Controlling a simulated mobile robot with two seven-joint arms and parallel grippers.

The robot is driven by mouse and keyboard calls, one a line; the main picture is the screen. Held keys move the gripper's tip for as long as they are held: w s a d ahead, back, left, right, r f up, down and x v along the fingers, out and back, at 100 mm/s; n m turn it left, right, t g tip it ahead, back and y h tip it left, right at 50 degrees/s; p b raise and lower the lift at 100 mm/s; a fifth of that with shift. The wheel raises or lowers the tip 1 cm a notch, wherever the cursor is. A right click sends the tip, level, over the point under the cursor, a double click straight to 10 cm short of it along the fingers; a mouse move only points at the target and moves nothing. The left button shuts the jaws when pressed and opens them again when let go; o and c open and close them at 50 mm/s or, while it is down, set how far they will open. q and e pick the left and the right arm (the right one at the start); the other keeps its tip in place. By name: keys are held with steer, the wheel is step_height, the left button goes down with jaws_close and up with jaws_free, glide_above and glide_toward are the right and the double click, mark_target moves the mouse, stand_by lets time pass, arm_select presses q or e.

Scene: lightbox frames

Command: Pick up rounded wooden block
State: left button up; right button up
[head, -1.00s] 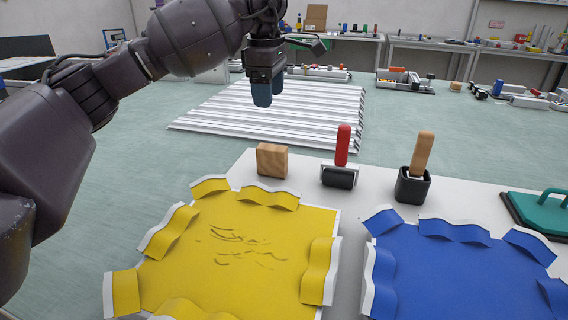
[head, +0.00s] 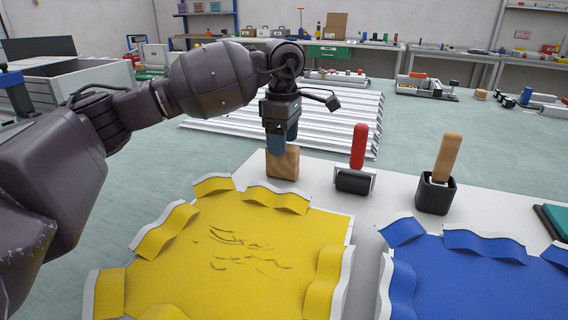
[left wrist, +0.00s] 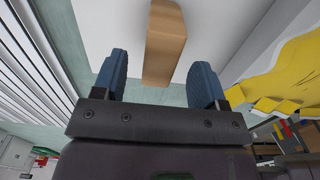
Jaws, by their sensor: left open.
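The rounded wooden block (head: 284,163) stands on the white table behind the far edge of the yellow sheet. In the head view my left gripper (head: 282,142) is over the block, and its blue fingers cover part of the block's upper left. In the left wrist view the block (left wrist: 164,45) shows ahead of the open fingers, in line with the gap between them. There the left gripper (left wrist: 160,82) is open and holds nothing. I cannot tell whether a finger touches the block. My right gripper is not in view.
A red-handled roller (head: 357,165) and a black cup with a wooden handle (head: 435,192) stand right of the block. The yellow sheet (head: 240,250) with raised flaps lies in front, and a blue sheet (head: 460,285) lies to its right. White ribbed panels (head: 345,115) lie behind.

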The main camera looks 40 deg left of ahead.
mark_target(283, 162)
arm_select(q)
step_height(283, 162, down, 4)
steer(key=shift+a+f+b, duration=0.1)
steer(key=shift+f+b, duration=0.1)
steer(key=shift+b, duration=0.35)
steer(key=shift+r, duration=0.1)
steer(key=shift+c, duration=0.8)
steer(key=c, duration=0.9)
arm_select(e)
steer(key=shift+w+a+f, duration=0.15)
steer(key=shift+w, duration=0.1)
arm_select(q)
steer(key=shift+r, duration=0.1)
